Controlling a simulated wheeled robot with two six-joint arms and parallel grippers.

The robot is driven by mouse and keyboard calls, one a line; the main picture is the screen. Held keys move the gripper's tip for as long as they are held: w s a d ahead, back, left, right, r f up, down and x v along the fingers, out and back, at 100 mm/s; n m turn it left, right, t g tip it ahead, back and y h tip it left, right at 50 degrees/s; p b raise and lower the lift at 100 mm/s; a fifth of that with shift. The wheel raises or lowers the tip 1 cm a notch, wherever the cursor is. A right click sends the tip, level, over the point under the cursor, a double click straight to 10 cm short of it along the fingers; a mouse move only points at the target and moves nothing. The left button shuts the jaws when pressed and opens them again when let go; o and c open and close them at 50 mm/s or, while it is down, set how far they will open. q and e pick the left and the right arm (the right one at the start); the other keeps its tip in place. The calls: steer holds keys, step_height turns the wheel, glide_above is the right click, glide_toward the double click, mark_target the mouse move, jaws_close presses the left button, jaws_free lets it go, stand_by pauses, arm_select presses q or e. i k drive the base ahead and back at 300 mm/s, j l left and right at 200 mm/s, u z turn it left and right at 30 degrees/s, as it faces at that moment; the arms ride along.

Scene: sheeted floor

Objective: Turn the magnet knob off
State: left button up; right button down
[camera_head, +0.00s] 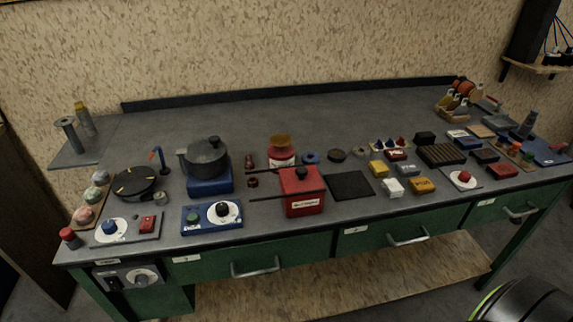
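Several knobs show on the bench, and the labels are too small to tell which is the magnet knob. A dark knob (222,208) sits on a white dial on a blue panel with a green button (193,216). A blue knob (109,226) sits on a white dial on a grey panel with a red block (147,223). A red knob (464,176) sits on a white dial at the right. A grey round knob (143,276) is on the bench's front face at the left. Neither of my grippers is in view.
A red box with a dark handle (302,192) stands right of the blue panel. A dark pot (206,157) on a blue base stands behind it. A black pan (135,181) is at the left. Small blocks crowd the right side. The back of the bench (330,115) is clear.

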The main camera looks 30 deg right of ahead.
mark_target(464, 177)
steer(key=z, duration=2)
